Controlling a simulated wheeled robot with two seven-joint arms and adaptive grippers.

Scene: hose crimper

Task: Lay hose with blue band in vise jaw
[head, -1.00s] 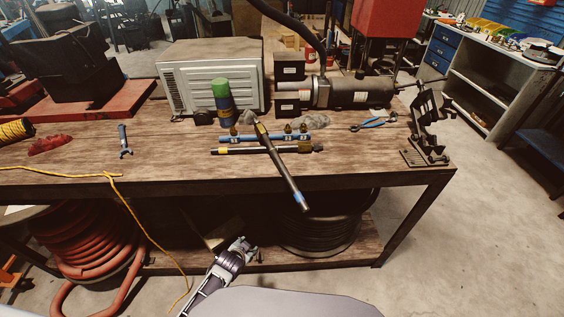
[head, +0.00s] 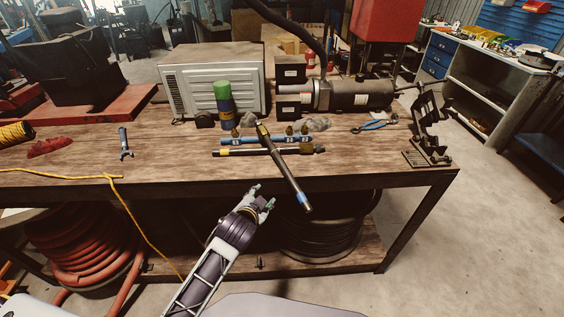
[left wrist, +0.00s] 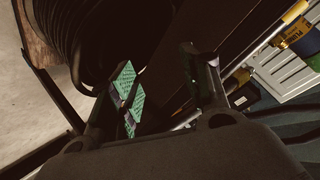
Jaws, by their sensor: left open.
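The hose with the blue band (head: 289,177) is dark and lies slantwise across other hoses on the workbench. Its near end, with the blue band, sticks out past the bench's front edge. My left gripper (head: 262,197) is open and empty, below the bench edge and left of the banded end, apart from it. Its green-padded fingers (left wrist: 160,82) spread wide in the left wrist view, where I cannot clearly make out the hose. A black metal device (head: 428,135), apparently the vise, stands at the bench's right end. My right gripper is not in view.
A yellow-banded dark hose (head: 238,152) and a blue bar with brass fittings (head: 262,139) lie near the hose. A green-capped blue can (head: 223,106), blue-handled pliers (head: 374,125) and a motor-like cylinder (head: 350,94) stand or lie behind. The front right bench top is clear.

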